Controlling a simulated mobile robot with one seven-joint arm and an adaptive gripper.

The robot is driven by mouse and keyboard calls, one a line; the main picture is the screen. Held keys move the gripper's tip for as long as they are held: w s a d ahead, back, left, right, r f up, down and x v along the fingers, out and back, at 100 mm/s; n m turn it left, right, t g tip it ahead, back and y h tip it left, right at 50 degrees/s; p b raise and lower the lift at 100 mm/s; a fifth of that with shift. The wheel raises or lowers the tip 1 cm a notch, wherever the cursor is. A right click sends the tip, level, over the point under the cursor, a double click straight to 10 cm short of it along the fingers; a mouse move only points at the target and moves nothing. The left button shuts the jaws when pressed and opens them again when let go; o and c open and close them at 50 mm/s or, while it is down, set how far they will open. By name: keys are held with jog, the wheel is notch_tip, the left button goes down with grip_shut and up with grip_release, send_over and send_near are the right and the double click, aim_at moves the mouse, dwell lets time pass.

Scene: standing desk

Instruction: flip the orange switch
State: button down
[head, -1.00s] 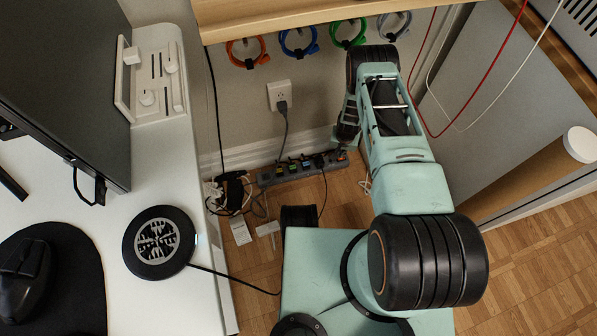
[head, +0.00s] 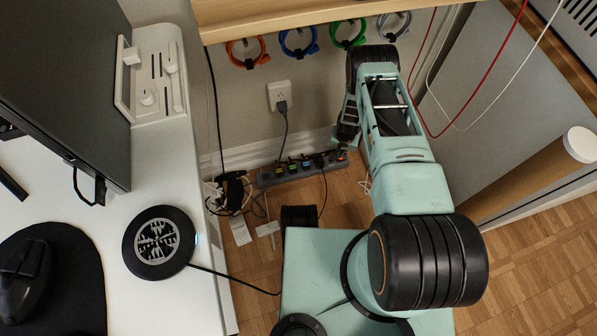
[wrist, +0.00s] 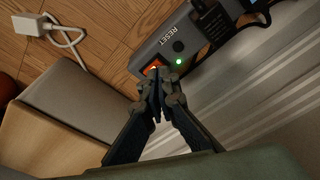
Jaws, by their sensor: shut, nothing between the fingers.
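The orange switch (wrist: 154,67) is on the end of a grey power strip (wrist: 205,50), beside a green light and a round button near the word RESET. In the head view the strip (head: 268,178) lies on the floor along the wall, with the orange switch (head: 341,155) at its right end. My gripper (wrist: 160,82) is shut and empty, its fingertips right at the switch and covering part of it. I cannot tell whether they touch it. In the head view my arm reaches down to that end of the strip.
Black plugs (wrist: 212,18) sit in the strip. Tangled cables and adapters (head: 232,190) lie left of it. A white charger with a cord (wrist: 32,25) is on the wood floor. The white desk (head: 60,200) is on the left, a grey cabinet (head: 500,110) on the right.

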jog(key=shift+f, duration=0.95)
dwell(0.6)
jog(key=shift+r+p, duration=2.3)
jog(key=shift+r, duration=1.2)
